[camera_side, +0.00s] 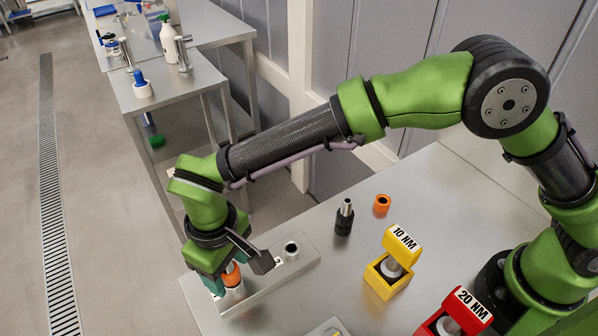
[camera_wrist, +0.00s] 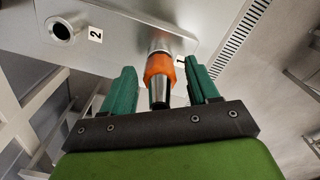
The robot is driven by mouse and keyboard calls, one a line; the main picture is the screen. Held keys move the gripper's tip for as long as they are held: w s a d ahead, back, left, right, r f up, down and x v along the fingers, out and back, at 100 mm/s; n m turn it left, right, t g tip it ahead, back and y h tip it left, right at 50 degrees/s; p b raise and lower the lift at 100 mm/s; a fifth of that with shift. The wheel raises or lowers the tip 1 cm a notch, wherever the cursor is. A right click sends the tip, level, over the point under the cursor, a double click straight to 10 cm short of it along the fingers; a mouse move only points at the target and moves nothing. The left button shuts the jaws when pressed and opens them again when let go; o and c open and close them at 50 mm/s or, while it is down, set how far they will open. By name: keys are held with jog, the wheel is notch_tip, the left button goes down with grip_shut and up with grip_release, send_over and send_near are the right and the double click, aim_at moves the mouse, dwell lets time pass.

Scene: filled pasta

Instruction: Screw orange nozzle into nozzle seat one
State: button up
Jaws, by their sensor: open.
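The orange nozzle (camera_wrist: 159,66), an orange collar with a metal tip, stands at nozzle seat one (camera_wrist: 170,40) on the metal bar. It also shows in the side view (camera_side: 232,274), above the metal seat (camera_side: 233,292). I cannot tell how far it is threaded in. My gripper (camera_wrist: 160,72) has its teal fingers apart, one on each side of the nozzle, with visible gaps. In the side view my gripper (camera_side: 229,278) hides part of the nozzle and the seat. The label beside seat one is mostly hidden.
Nozzle seat two (camera_side: 291,250) is empty on the same bar (camera_side: 262,284). A black nozzle (camera_side: 344,217) and an orange ring (camera_side: 381,204) stand behind it. The yellow 10 NM holder (camera_side: 386,277) and red 20 NM holder (camera_side: 440,325) are to the right.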

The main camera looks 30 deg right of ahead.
grip_shut()
jog(key=m, duration=0.4)
jog(key=shift+m, duration=0.3)
jog(key=m, duration=0.5)
jog(key=shift+m, duration=1)
